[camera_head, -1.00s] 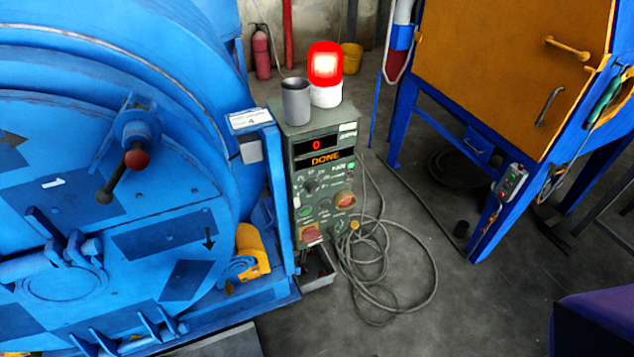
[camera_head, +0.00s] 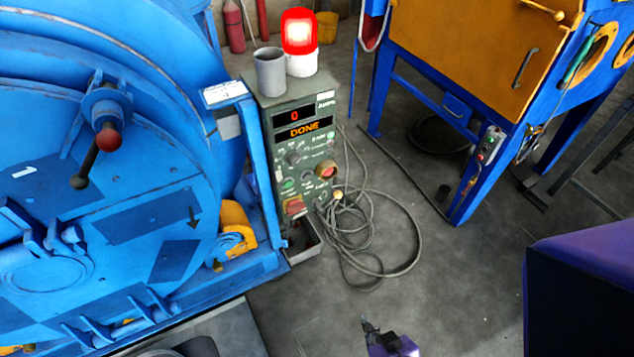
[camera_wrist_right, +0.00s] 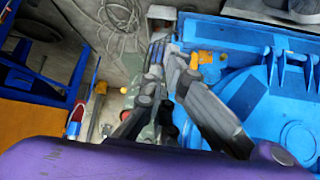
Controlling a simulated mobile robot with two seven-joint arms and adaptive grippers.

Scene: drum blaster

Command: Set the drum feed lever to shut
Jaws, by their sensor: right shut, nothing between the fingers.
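A lever with a red ball (camera_head: 108,138) and a dark arm ending in a black knob (camera_head: 82,182) is mounted on the blue drum door (camera_head: 130,255) at the left of the head view. Its arm slants down and to the left. I take it to be the feed lever; no label on it is readable. My right gripper (camera_head: 378,335) is at the bottom edge of the head view, well to the right of the lever and apart from it. It is shut and empty; its dark fingers also show in the right wrist view (camera_wrist_right: 168,62). My left gripper is not in view.
A green control box (camera_head: 305,165) reads 0 and DONE. A grey cup (camera_head: 269,72) and a lit red beacon (camera_head: 299,32) stand on it. Coiled cable (camera_head: 385,265) lies on the floor beside it. A blue-framed orange cabinet (camera_head: 470,50) stands at back right.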

